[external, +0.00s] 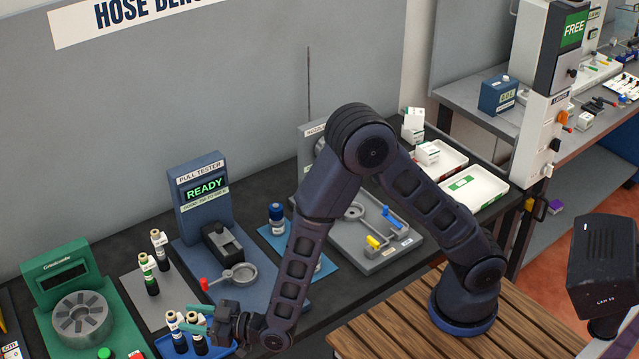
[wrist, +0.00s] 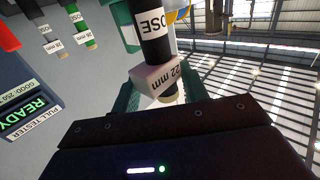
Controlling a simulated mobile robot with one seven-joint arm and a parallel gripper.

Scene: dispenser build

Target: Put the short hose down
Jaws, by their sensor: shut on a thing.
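The short hose (wrist: 156,50) is black with a white printed band and a pale tag reading 22 mm. In the wrist view it stands between the teal fingers of my gripper (wrist: 162,95), which is shut on it. In the external view my gripper (external: 194,318) is low at the front edge of the bench, over a blue tray (external: 228,349). Several hoses with pale ends cluster at the fingers there, so I cannot tell which is the held one, or whether its lower end touches the tray.
Two upright hoses (external: 148,275) stand on a grey mat behind the gripper. A blue pull tester (external: 204,192) showing READY is to the right, with a red-handled clamp (external: 235,277) in front. A green machine (external: 75,300) is on the left. Open bench is scarce here.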

